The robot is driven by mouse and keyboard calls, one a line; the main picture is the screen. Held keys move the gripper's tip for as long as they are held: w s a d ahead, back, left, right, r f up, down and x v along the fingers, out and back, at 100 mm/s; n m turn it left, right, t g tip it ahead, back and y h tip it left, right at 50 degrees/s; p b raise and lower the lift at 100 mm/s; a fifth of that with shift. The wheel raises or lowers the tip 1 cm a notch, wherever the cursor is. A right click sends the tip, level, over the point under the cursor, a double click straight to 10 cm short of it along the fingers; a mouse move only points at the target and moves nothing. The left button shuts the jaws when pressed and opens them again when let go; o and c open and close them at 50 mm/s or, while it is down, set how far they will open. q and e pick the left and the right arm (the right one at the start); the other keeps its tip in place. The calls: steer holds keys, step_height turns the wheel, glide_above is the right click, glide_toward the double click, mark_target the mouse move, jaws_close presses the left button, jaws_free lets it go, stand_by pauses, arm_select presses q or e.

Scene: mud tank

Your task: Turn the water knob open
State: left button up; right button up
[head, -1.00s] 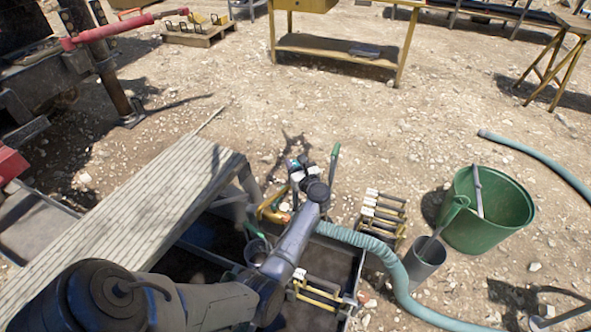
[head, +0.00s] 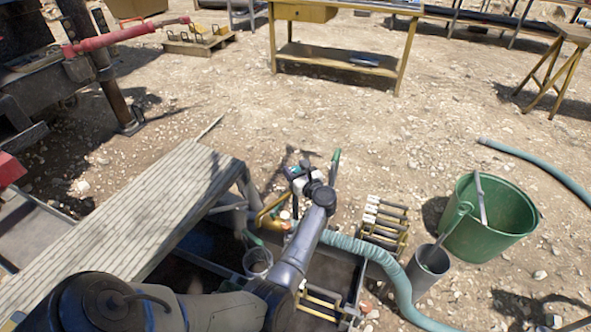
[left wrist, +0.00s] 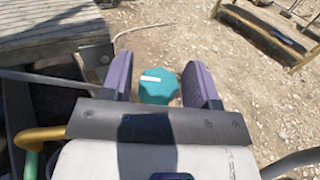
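The water knob (left wrist: 158,86) is a teal, lobed knob with a white mark on top. In the left wrist view it sits between the two purple fingers of my left gripper (left wrist: 161,88). The fingers are spread, with a gap visible on each side of the knob. The knob's lower part is hidden behind the gripper body. In the head view my left gripper (head: 298,172) is at the far edge of the mud tank (head: 338,265), and a small teal patch shows there. My right gripper is not in view.
A ribbed hose (head: 385,262) runs from the tank to the right. A green bucket (head: 485,240) and grey cylinder (head: 425,270) stand right of it. A slatted platform (head: 150,215) lies left of my arm. A yellow-legged table (head: 340,60) stands behind on open gravel.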

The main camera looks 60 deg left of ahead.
arm_select(q)
steer(key=shift+o, duration=0.7)
steer(key=shift+d, duration=0.15)
steer(key=d+p, duration=0.3)
steer(key=d, duration=1)
steer(key=shift+d, duration=0.25)
